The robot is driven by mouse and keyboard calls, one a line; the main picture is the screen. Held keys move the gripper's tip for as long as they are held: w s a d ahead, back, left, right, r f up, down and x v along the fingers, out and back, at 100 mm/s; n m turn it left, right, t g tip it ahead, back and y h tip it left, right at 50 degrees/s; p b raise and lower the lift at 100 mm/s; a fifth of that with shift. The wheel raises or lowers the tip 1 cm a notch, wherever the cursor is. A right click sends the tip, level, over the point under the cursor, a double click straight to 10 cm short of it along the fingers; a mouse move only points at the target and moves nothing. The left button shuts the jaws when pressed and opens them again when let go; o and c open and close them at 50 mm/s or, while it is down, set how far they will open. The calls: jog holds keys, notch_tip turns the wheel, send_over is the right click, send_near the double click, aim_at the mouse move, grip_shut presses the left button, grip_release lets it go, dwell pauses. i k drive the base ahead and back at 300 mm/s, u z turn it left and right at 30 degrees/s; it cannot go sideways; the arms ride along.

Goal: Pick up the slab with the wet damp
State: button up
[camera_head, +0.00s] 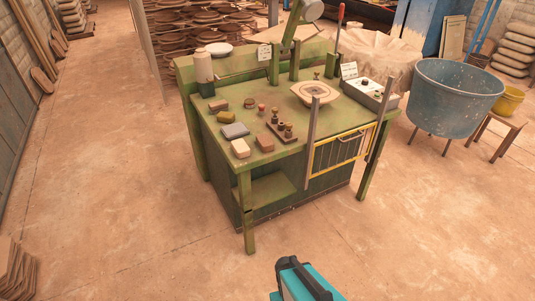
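Several small slabs lie on the left part of the green bench (262,168). They are a brown slab (220,105), an olive slab (226,118), a grey-blue slab (235,130), a cream slab (240,148) and a reddish-brown slab (265,144). A smaller brown piece (249,103) lies behind them. They are too small in view to tell which one is damp. A teal and black part of mine shows at the bottom edge, well in front of the bench. No gripper fingers show.
Small knobbed pieces (285,130) stand right of the slabs. A round-centred plate (314,94) sits between upright posts, near a control box (370,94) and a yellow-framed guard (343,148). A blue tub (455,97) stands right. The floor in front is clear.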

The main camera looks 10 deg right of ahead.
aim_at(263, 142)
jog(key=z, duration=0.25)
jog(key=k, duration=0.65)
jog(key=u, duration=1.65)
jog(key=i, duration=1.9)
jog(key=u, duration=0.05)
